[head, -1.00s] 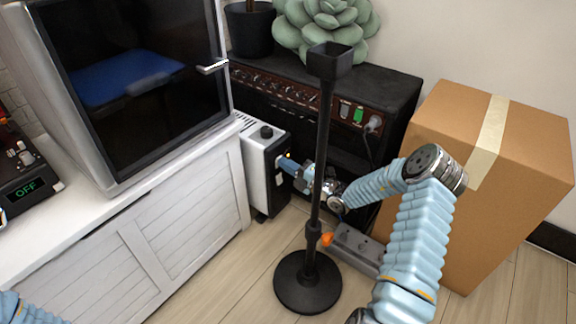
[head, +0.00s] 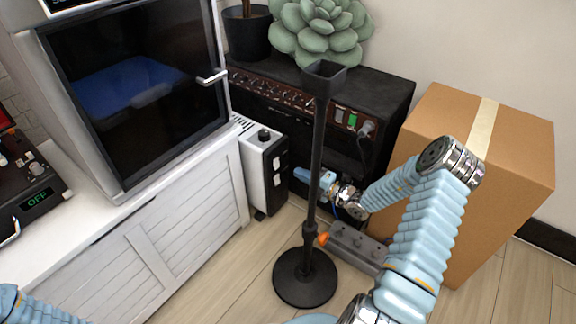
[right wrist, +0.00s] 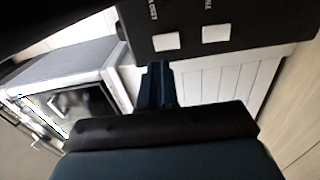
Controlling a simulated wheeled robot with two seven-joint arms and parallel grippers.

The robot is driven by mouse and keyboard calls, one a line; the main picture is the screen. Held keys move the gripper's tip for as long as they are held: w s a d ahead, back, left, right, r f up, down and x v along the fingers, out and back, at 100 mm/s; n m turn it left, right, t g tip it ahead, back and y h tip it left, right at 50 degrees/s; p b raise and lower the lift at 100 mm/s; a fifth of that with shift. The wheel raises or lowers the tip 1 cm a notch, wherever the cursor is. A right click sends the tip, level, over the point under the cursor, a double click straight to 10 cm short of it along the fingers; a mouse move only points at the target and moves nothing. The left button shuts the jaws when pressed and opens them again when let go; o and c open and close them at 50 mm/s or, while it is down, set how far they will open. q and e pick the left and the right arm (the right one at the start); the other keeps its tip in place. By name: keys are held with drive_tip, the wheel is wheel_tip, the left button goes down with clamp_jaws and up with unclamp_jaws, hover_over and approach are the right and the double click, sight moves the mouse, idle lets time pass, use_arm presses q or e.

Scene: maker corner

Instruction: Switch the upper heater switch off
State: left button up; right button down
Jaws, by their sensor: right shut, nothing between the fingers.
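The heater (head: 256,186) is a white box with a black front panel, between the white cabinet and the amplifier. Its upper switch (head: 277,162) and lower switch (head: 277,181) are white rockers, one above the other. Two white rockers with small labels also show on the black panel (right wrist: 190,20) in the right wrist view; their on or off positions are unclear. My right gripper (head: 301,173) is shut and empty, just right of the panel with a gap. Its dark blue fingers (right wrist: 157,85) point towards the panel. My left gripper is out of view; only its arm shows at bottom left.
A black stand (head: 316,170) rises in front of my right gripper. A grey pedal box (head: 358,247) lies on the floor below. The black amplifier (head: 385,100) stands behind, and a cardboard box (head: 505,190) is at right. The white cabinet (head: 160,240) is at left.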

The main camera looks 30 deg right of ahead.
drive_tip(key=v, duration=0.6)
drive_tip(key=shift+s, duration=0.15)
drive_tip(key=shift+d+f, duration=0.1)
drive_tip(key=shift+d, duration=0.05)
